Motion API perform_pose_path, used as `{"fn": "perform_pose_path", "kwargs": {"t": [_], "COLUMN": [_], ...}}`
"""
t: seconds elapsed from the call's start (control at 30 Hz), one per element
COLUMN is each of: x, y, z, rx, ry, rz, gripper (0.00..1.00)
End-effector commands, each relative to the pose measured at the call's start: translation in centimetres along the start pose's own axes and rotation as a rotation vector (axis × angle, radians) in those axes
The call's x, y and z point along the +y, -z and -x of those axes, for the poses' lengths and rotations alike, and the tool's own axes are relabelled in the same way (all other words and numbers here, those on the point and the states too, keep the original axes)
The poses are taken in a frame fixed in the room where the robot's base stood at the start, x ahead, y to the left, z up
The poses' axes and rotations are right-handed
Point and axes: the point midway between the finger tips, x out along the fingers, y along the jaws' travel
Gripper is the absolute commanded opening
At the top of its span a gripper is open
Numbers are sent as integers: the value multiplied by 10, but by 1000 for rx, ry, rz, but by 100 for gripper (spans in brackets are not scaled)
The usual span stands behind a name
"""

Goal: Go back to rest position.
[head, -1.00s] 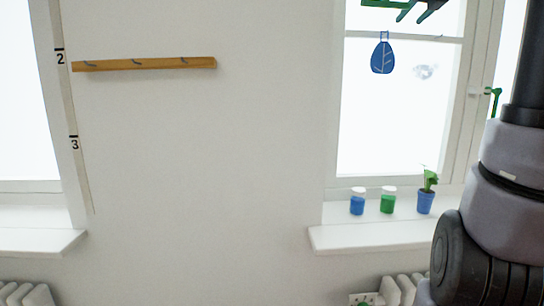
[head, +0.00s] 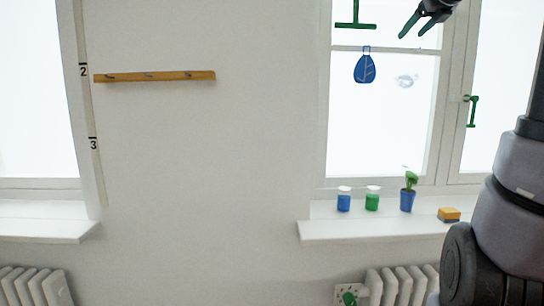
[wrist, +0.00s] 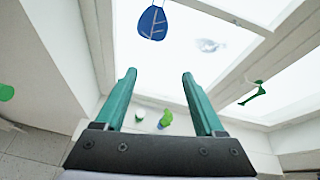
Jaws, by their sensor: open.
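My gripper (head: 413,33) is at the top right of the head view, in front of the bright window. Its two green fingers also show in the wrist view (wrist: 159,75), spread apart with nothing between them. A green T-shaped piece (head: 355,24) shows against the window to the left of my gripper, apart from it. A blue leaf-shaped piece (head: 365,68) hangs below that; it is also at the top of the wrist view (wrist: 152,23).
The sill (head: 320,229) holds a blue jar (head: 343,202), a green jar (head: 372,201), a potted plant (head: 408,195) and a yellow block (head: 448,214). A green window handle (head: 472,111) sticks out at right. Radiators (head: 400,285) stand below. A wooden hook rail (head: 155,76) is on the wall.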

Motion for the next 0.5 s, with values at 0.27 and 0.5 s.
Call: {"fn": "perform_pose_path", "kwargs": {"t": [0.27,0.5], "x": [49,112], "y": [32,88], "z": [12,36], "rx": [53,102], "ry": [-67,-187], "rz": [324,820], "gripper": [71,71]}}
